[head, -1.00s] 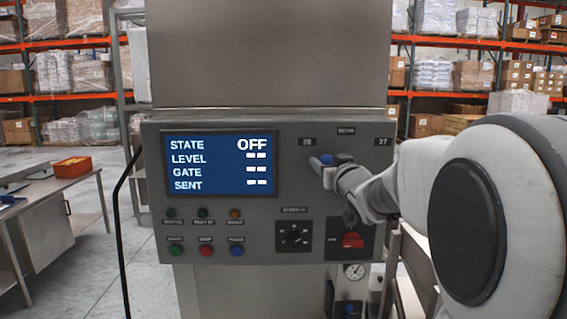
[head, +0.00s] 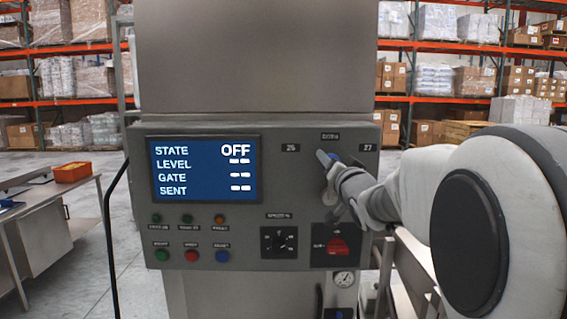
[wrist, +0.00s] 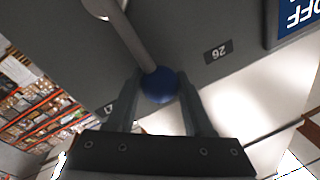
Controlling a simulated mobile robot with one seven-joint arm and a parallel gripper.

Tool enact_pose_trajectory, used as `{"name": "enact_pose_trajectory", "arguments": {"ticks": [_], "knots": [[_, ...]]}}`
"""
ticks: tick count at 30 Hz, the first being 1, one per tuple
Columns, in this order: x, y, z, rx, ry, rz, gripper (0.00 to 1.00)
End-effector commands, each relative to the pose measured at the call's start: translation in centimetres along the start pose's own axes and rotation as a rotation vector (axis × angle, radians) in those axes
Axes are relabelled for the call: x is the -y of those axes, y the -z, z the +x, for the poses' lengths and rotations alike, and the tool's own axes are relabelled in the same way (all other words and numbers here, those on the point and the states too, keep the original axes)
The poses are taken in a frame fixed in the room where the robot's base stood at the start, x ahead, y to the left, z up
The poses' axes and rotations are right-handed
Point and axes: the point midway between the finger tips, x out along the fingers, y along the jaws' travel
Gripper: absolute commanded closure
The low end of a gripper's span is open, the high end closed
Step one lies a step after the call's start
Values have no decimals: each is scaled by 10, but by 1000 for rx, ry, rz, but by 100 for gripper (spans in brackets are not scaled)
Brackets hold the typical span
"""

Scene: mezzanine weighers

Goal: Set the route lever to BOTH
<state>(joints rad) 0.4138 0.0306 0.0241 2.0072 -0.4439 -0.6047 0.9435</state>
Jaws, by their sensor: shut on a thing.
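The route lever's blue knob (head: 334,157) shows in the head view just below the BOTH label (head: 330,136), between the 26 label (head: 290,148) and the 27 label (head: 367,147). My gripper (head: 328,159) is at the knob and hides most of the lever. In the wrist view, the blue knob (wrist: 159,86) sits between the two fingers of my gripper (wrist: 163,98), which is shut on it. The lever's grey rod (wrist: 130,42) runs from the knob to a pivot at the top left.
The panel's screen (head: 204,168) reads STATE OFF. A rotary dial (head: 279,241) and a red switch (head: 337,246) sit below the lever, with several buttons at lower left. A metal table (head: 50,210) with an orange bin (head: 73,172) stands at the left.

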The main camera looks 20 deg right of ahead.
Motion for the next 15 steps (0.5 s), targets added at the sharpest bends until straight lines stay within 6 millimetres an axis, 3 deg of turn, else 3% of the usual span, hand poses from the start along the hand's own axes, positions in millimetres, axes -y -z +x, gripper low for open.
{"name": "enact_pose_trajectory", "arguments": {"ticks": [15], "knots": [[-1, 2, 0, -9, 0, 36, 100]]}}
